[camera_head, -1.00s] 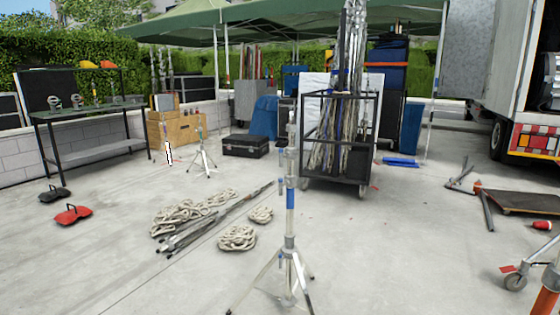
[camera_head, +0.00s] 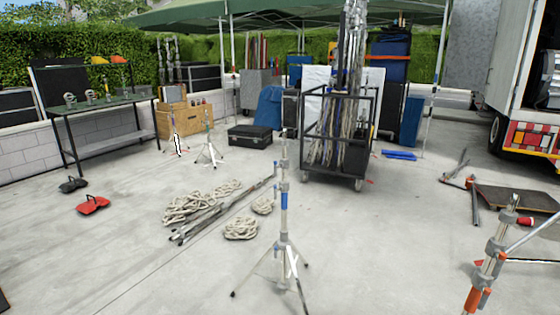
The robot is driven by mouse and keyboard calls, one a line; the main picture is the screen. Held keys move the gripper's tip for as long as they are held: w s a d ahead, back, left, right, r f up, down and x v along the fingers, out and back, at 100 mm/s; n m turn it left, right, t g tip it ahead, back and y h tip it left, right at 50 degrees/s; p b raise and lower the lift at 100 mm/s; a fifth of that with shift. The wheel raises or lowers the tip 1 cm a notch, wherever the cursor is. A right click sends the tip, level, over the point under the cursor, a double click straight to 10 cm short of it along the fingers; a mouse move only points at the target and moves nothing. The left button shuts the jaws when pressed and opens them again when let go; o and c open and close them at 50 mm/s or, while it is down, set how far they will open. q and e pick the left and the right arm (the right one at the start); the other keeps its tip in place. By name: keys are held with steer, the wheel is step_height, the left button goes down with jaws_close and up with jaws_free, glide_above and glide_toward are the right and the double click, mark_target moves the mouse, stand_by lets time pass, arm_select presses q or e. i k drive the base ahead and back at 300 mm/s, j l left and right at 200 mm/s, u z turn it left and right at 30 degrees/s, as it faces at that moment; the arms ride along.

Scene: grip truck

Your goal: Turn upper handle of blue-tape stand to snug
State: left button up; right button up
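The blue-tape stand (camera_head: 284,200) stands upright on its spread tripod legs on the concrete, in the middle of the head view. A band of blue tape wraps its column, with grey collars above and below. Its upper handle is too small to make out clearly. Neither of my grippers shows in the view.
An orange-taped stand (camera_head: 490,262) is near at the lower right. Coiled ropes (camera_head: 240,229) and a bundle of poles (camera_head: 215,212) lie left of the blue-tape stand. A wheeled cart (camera_head: 337,135) of stands is behind it. Open concrete lies at the front left.

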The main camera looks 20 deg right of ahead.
mark_target(275, 163)
steer(key=i+j+z, duration=0.1)
steer(key=z, duration=0.4)
steer(key=i+j+z, duration=0.15)
steer(key=z, duration=0.3)
steer(key=i+j+z, duration=0.35)
steer(key=j, duration=0.2)
steer(key=j+z, duration=0.15)
steer(key=j, duration=0.15)
steer(key=i+j+z, duration=0.1)
steer(key=j, duration=0.35)
steer(key=i+j, duration=0.1)
steer(key=j, duration=0.35)
steer(key=i+j+z, duration=0.15)
steer(key=j, duration=0.35)
steer(key=j+z, duration=0.1)
steer(key=j, duration=0.35)
steer(key=i, duration=0.05)
